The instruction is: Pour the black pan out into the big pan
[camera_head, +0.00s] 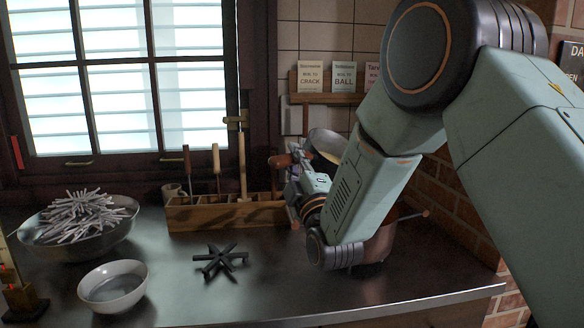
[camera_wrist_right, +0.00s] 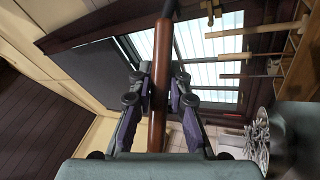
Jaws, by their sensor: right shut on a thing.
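My right gripper (camera_head: 293,182) is shut on a brown wooden handle (camera_head: 280,161). In the wrist view the handle (camera_wrist_right: 159,75) runs upright between the finger pads (camera_wrist_right: 158,88), with a dark shank at its top. Just right of the gripper in the head view, a tilted metal pan (camera_head: 325,141) with something yellowish inside is raised above the counter, partly behind my forearm; it looks joined to this handle. A copper-brown pan (camera_head: 383,243) stands on the counter at the right, mostly hidden by my arm, so its inside cannot be seen. My left gripper is not in view.
A wooden tool rack (camera_head: 225,213) stands along the back. A black trivet (camera_head: 220,262), a white bowl (camera_head: 113,286) and a large bowl heaped with grey sticks (camera_head: 82,218) are on the counter (camera_head: 290,285). The front middle of the counter is clear.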

